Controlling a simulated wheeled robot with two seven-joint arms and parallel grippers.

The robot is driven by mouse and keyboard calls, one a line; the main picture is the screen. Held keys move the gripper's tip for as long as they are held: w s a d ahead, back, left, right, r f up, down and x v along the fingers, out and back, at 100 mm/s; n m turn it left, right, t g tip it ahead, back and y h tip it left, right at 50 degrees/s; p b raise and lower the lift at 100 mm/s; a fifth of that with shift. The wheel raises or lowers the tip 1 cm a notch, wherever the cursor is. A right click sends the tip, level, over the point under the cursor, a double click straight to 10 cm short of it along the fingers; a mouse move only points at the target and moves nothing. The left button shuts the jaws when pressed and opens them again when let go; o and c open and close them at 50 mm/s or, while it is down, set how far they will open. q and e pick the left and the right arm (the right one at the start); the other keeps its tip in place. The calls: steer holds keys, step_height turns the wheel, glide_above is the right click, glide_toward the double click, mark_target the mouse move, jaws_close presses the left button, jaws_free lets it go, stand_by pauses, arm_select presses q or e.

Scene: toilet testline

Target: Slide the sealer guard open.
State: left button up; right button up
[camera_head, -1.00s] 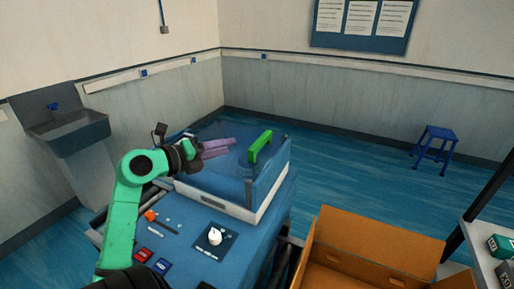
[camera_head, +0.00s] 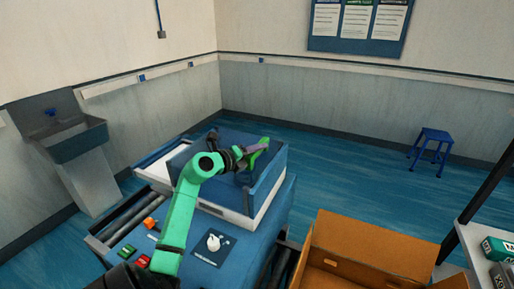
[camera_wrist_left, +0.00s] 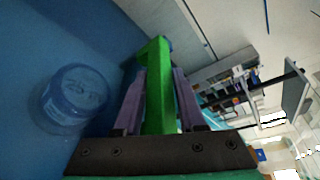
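The sealer guard (camera_head: 262,194) is a blue, partly see-through cover on the blue and white sealer. Its upright green handle (camera_head: 258,160) stands on the side facing me. My left gripper (camera_head: 248,154) has reached the handle. In the left wrist view, the green handle (camera_wrist_left: 158,90) stands between the two purple fingers of my left gripper (camera_wrist_left: 160,95), one on each side. No clear gap shows, and the fingers look closed on it. Part of the handle is hidden by the gripper in the head view. My right gripper is not in view.
An open cardboard box (camera_head: 370,240) stands at right. A clear round object (camera_wrist_left: 75,97) shows beside the handle in the wrist view.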

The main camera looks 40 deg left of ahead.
arm_select(q)
jaws_close()
steer(key=shift+f, duration=0.1)
stand_by(1.3)
